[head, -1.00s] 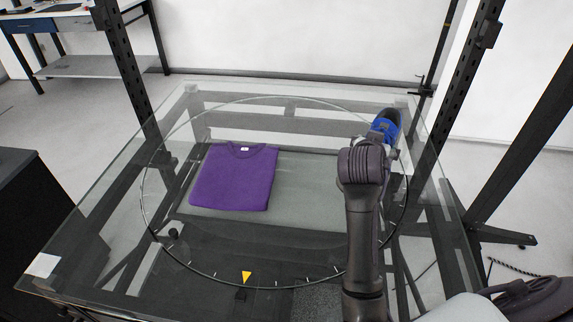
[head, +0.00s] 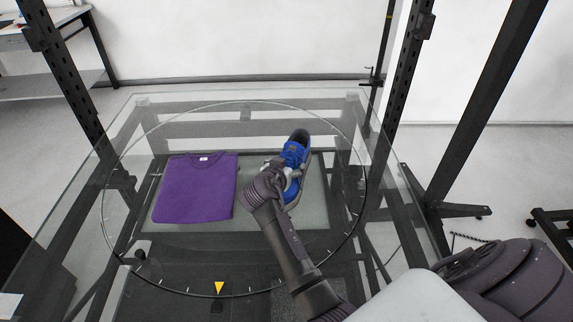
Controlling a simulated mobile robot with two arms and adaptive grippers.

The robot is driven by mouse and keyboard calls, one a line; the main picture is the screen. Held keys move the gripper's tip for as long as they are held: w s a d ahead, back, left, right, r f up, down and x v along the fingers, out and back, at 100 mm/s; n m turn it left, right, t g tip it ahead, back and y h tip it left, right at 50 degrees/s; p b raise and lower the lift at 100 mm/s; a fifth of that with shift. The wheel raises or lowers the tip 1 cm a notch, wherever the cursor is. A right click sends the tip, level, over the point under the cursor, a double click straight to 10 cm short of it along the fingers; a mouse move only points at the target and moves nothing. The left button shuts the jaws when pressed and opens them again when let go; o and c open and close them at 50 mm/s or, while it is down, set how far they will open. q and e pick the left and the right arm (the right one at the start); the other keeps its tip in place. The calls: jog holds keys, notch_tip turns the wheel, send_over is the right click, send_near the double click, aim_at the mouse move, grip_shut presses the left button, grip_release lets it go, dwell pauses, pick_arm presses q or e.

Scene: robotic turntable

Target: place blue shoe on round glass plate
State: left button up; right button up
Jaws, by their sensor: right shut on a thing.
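A light sole edge shows along the shoe's right side. I cannot tell whether the sole touches the glass or hangs just above it. My left gripper is not in view.
A folded purple shirt (head: 196,189) lies on the left half of the plate, a small gap from the shoe. A yellow triangle marker (head: 219,287) is at the plate's near rim. Dark frame posts (head: 407,75) stand around the glass table.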

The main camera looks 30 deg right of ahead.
jog(key=shift+f, duration=0.15)
jog(key=o, duration=1.4)
jog(key=shift+c, duration=0.2)
